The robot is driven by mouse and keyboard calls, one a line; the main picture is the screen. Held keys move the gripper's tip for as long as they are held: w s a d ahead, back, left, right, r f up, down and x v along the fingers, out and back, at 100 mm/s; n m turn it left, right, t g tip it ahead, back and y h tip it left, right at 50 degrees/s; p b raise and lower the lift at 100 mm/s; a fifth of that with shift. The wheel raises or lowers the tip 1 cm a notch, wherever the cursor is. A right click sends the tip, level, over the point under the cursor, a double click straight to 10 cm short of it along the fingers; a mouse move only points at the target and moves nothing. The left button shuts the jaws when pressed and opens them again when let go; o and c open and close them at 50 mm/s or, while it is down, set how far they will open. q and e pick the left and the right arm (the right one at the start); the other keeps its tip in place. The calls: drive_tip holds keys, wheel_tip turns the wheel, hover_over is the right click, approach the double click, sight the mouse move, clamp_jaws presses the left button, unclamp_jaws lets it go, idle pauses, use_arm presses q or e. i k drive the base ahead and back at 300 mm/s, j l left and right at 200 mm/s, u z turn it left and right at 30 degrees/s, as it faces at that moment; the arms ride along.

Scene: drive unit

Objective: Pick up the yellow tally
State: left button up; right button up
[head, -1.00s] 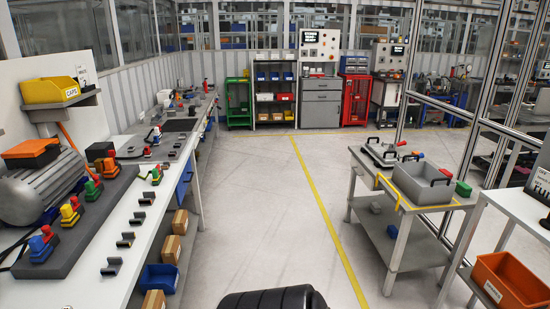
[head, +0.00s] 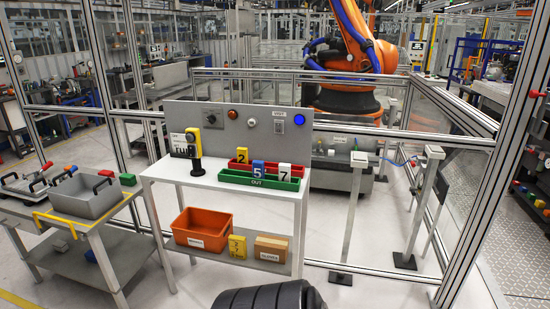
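A yellow tally (head: 242,156) marked 2 stands upright at the red tray (head: 232,166) on the white table in the middle of the head view. A blue tally (head: 258,168) and a white tally (head: 285,172) marked 7 stand beside it, at the green tray (head: 256,184) labelled OUT. Another yellow block (head: 237,246) with dark marks sits on the table's lower shelf; I cannot tell if it is a tally. Neither of my grippers is in view.
A cart (head: 100,222) stands left. Fence posts stand behind and right.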

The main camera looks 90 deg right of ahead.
sight(242, 152)
drive_tip(key=z, duration=2.55)
drive_tip(key=i+l, duration=0.15)
drive_tip(key=i, duration=0.4)
drive_tip(key=i+l, duration=0.15)
drive_tip(key=i, duration=0.4)
drive_tip(key=i+l+z, duration=0.1)
drive_tip(key=i, duration=0.5)
